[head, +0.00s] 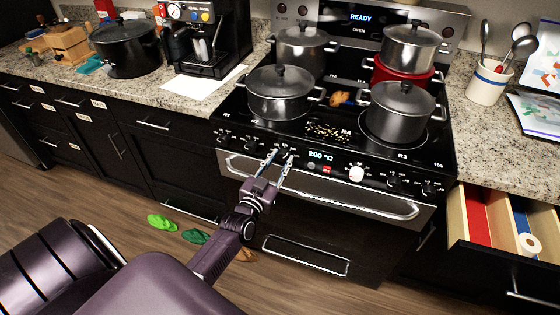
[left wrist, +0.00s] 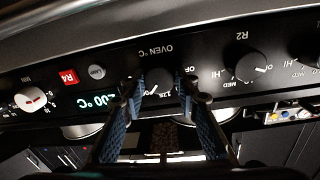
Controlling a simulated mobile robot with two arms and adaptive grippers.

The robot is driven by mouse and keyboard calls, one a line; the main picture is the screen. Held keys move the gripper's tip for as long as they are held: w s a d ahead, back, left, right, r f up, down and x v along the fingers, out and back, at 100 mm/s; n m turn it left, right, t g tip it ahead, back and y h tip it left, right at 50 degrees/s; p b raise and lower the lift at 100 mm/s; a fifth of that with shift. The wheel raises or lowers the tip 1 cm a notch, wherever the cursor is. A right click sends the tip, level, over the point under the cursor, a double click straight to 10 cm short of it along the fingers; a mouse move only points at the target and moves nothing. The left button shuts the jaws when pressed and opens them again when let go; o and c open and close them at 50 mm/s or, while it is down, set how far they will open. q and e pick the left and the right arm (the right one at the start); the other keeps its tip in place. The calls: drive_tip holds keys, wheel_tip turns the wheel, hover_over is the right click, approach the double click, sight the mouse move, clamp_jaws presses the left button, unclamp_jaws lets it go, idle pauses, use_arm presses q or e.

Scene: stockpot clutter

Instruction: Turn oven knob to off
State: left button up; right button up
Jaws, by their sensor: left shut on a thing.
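The black oven knob (left wrist: 160,82) sits on the stove's front panel, below the "OVEN °C" label, which reads upside down in the left wrist view. Its white pointer mark shows, but I cannot read the exact setting. My left gripper (head: 279,158) is shut on this knob, one blue-padded finger on each side, as the left wrist view (left wrist: 160,100) shows. In the head view the fingertips largely hide the knob. The oven display (head: 320,156) reads 200 °C. My right gripper is not in view.
Other black knobs, such as R2 (left wrist: 252,67), and a white knob (head: 356,173) flank the oven knob. The oven handle (head: 320,190) runs just below. Several pots, including one at front left (head: 280,96), stand on the cooktop. An open drawer (head: 500,235) juts out at right.

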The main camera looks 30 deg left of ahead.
use_arm(q)
drive_tip(key=n, duration=0.3)
drive_tip(key=shift+f+n+b, duration=0.1)
drive_tip(key=shift+n+b, duration=0.2)
drive_tip(key=n, duration=0.4)
drive_tip(key=shift+b, duration=0.35)
drive_tip(key=n, duration=0.3)
drive_tip(key=n+b, duration=0.1)
drive_tip(key=n, duration=0.2)
drive_tip(key=shift+f+n+t+y, duration=0.1)
drive_tip(key=shift+n+t+y, duration=0.2)
drive_tip(key=shift+y, duration=0.1)
drive_tip(key=n+b, duration=0.1)
drive_tip(key=n, duration=0.2)
drive_tip(key=shift+d+n, duration=0.1)
drive_tip(key=shift+n, duration=0.3)
drive_tip(key=n+b, duration=0.1)
drive_tip(key=n, duration=0.3)
drive_tip(key=shift+y, duration=0.4)
drive_tip(key=n, duration=0.5)
drive_tip(key=shift+d+n+b, duration=0.1)
drive_tip(key=shift+n+b, duration=0.2)
drive_tip(key=shift+n, duration=0.1)
drive_tip(key=o, duration=1.1)
